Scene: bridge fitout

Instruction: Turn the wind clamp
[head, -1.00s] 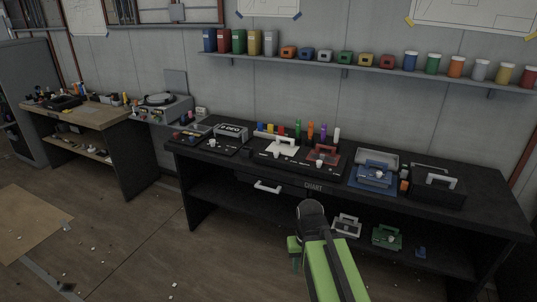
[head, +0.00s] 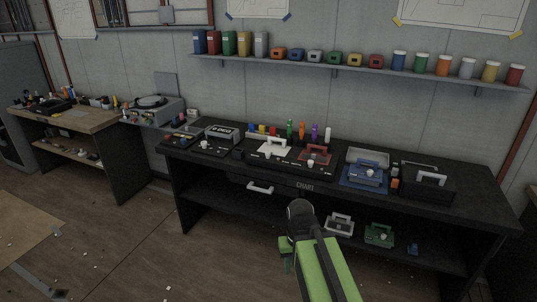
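A long black bench (head: 470,204) stands against the wall, with a drawer handle (head: 260,188) and a "CHART" label on its front. Small white knobs or handles sit on its top: one on a dark panel at the left (head: 204,145), one on a middle panel (head: 267,153) and one by a red-brown piece (head: 312,155). I cannot tell which is the wind clamp. My green arm reaches up from the bottom edge in front of the bench. My gripper (head: 286,255) seems to be at its dark far end, apart from the bench top; its fingers cannot be made out.
A blue tray piece (head: 364,177) and a black toolbox (head: 427,182) stand at the bench's right. White (head: 340,224) and green (head: 379,234) handled items sit on the low shelf. A wall shelf (head: 350,68) holds bins and jars. The floor at left is mostly clear.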

